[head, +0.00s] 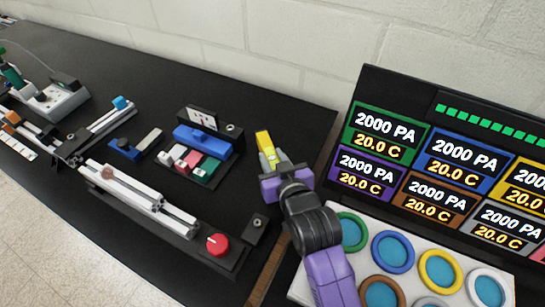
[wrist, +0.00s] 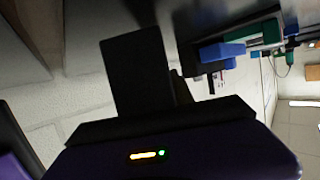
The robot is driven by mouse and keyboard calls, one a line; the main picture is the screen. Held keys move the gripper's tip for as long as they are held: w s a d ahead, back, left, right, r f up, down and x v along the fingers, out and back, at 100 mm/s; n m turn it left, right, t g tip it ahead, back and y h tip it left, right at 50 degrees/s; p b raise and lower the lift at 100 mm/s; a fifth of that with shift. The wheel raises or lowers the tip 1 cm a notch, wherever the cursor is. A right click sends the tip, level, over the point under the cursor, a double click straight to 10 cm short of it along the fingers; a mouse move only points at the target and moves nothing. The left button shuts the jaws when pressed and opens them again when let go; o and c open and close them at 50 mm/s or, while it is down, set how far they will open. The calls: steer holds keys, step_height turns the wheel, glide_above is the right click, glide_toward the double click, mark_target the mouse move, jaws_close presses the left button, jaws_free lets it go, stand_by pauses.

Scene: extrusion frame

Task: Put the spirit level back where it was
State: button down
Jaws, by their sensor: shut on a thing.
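A small yellow block, which looks like the spirit level (head: 264,143), is held at the tip of my gripper (head: 273,161) in the head view. My gripper is shut on it, and its grey fingers cover the lower part. The block points up and slightly left, over the black bench to the right of the blue-topped rack. I cannot tell how high above the bench it is. In the wrist view my gripper's dark body fills the lower part, and the spirit level cannot be made out.
The rack (head: 205,142) with blue, red and green blocks stands just left of my gripper. An aluminium extrusion frame (head: 135,188) and a red knob (head: 217,244) lie to the left. A display panel (head: 440,150) stands to the right. The bench behind the rack is clear.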

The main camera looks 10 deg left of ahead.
steer(key=shift+f, duration=0.35)
steer(key=shift+f+b, duration=0.2)
steer(key=shift+b, duration=0.15)
steer(key=c, duration=1.1)
jaws_free()
